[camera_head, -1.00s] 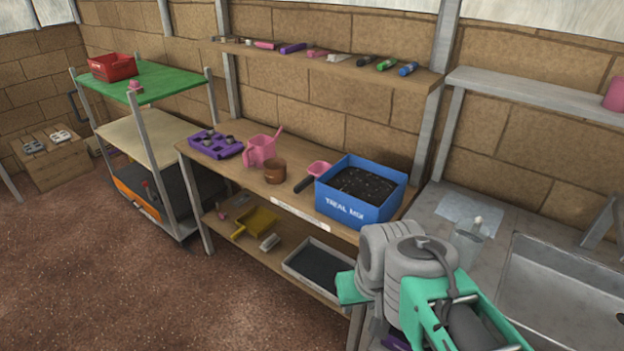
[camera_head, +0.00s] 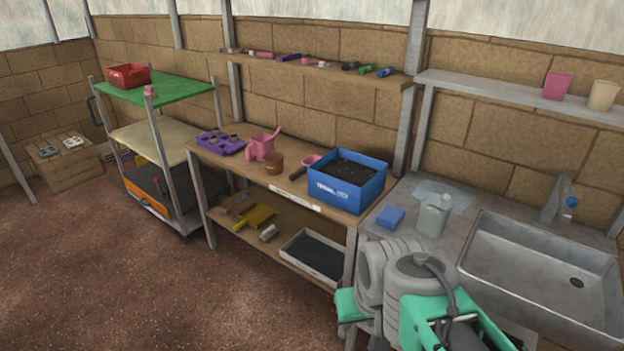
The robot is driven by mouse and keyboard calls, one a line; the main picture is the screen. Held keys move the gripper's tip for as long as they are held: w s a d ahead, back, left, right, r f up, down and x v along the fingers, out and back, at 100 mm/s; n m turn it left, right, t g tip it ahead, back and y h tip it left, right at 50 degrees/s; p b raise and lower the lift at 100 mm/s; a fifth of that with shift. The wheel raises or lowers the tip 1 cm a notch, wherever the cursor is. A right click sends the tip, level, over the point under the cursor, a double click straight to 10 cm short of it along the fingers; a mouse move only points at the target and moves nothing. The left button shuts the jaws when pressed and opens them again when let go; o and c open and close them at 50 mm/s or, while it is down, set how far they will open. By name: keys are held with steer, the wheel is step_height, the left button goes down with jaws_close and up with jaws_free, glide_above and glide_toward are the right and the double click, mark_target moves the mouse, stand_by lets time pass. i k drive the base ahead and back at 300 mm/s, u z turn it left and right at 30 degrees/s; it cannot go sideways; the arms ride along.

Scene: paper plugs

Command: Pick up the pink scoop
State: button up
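The pink scoop (camera_head: 311,160) lies on the wooden bench top, just left of the blue box. Its dark handle (camera_head: 298,173) points to the front left, and part of the scoop is hidden behind the box. My arm shows at the lower right, in front of the bench's right end and the sink counter, well apart from the scoop. The fingertips of my gripper cannot be made out.
The blue soil box (camera_head: 346,191) stands close beside the scoop. A brown pot (camera_head: 274,164), pink watering can (camera_head: 263,144) and purple tray (camera_head: 221,144) stand further left. The lower shelf holds a yellow dustpan (camera_head: 255,216) and grey tray (camera_head: 288,249). Open floor (camera_head: 130,280) lies front left.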

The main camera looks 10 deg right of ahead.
mark_target(307, 162)
steer(key=u, duration=0.55)
steer(key=i, duration=0.8)
steer(key=u, duration=0.65)
steer(key=i, duration=1.45)
